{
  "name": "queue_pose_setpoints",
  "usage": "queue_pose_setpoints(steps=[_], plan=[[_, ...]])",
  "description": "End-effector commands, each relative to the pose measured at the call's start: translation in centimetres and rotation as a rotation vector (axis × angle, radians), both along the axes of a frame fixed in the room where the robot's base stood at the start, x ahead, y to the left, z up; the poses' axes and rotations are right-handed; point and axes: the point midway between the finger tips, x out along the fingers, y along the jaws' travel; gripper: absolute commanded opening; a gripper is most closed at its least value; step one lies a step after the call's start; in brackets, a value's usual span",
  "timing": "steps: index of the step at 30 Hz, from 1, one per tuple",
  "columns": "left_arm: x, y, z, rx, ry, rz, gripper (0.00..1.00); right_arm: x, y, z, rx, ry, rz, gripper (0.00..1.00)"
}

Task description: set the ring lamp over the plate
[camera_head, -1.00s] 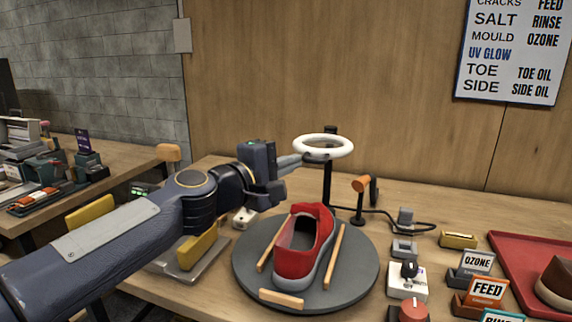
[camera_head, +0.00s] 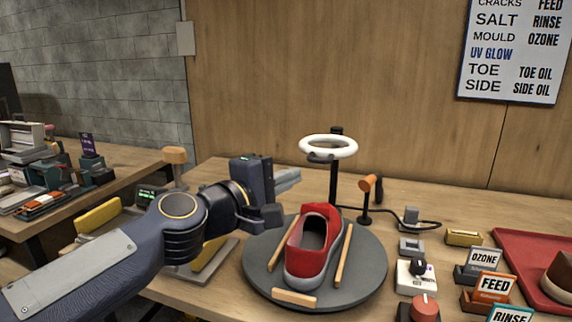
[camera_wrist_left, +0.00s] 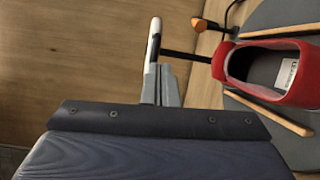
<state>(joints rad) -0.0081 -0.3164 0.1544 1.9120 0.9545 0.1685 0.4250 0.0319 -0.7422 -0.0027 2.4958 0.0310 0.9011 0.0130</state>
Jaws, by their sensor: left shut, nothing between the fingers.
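The ring lamp (camera_head: 345,153) is a white ring on a black post (camera_head: 334,185). It stands behind the round grey plate (camera_head: 368,268), its ring level and high. In the left wrist view the ring (camera_wrist_left: 153,45) shows edge-on just beyond the fingertips. A red sneaker (camera_head: 324,222) lies on the plate among wooden sticks. My left gripper (camera_head: 297,174) is shut and empty, left of and a little below the ring, with a gap between them in the head view. Its fingers also show in the left wrist view (camera_wrist_left: 160,88). My right gripper is not in view.
An orange-headed lamp (camera_head: 367,184) stands right of the post. Knob boxes (camera_head: 416,275), label cards (camera_head: 484,260) and a red tray (camera_head: 512,250) fill the right side. A yellow-handled item (camera_head: 207,252) lies left of the plate. A wooden wall (camera_head: 400,90) rises behind.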

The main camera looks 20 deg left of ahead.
Motion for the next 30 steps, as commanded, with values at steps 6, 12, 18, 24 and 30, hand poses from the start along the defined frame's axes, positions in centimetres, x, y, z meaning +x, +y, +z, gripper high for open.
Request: queue_pose_setpoints(steps=[6,12,18,24,30], plan=[[-2.5,-1.3,0.3,0.001,-0.002,0.006,0.00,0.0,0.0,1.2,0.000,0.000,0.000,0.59],[-3.0,-1.6,0.2,0.000,-0.001,0.007,0.00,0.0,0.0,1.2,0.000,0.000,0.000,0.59],[-3.0,-1.6,0.2,-0.001,-0.002,0.007,0.00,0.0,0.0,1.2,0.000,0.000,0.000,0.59],[-3.0,-1.6,0.1,0.003,-0.001,0.006,0.00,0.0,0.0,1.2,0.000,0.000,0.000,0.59],[-5.6,-2.2,-4.6,0.256,0.043,-0.091,0.00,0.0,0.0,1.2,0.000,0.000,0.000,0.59]])
